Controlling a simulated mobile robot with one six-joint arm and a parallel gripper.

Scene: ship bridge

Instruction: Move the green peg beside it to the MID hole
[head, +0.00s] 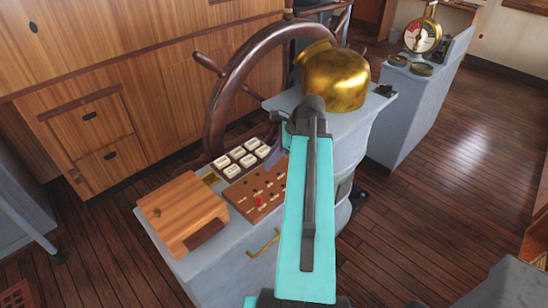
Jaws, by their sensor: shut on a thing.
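The brown peg board (254,189) lies on the grey console, with rows of small holes and markings too small to read. A red peg (258,201) stands upright in it, left of my teal arm. I see no green peg. My arm reaches up across the picture and covers the board's right side. Its dark wrist joint shows near the brass dome, but my gripper's fingers are hidden behind the arm. Which hole is MID cannot be read from here.
The grey console (196,262) also carries a wooden box (184,208) and a panel of white keys (242,157). A large wooden wheel (219,105) and a brass dome (335,78) stand behind. Open plank floor (440,190) lies to the right.

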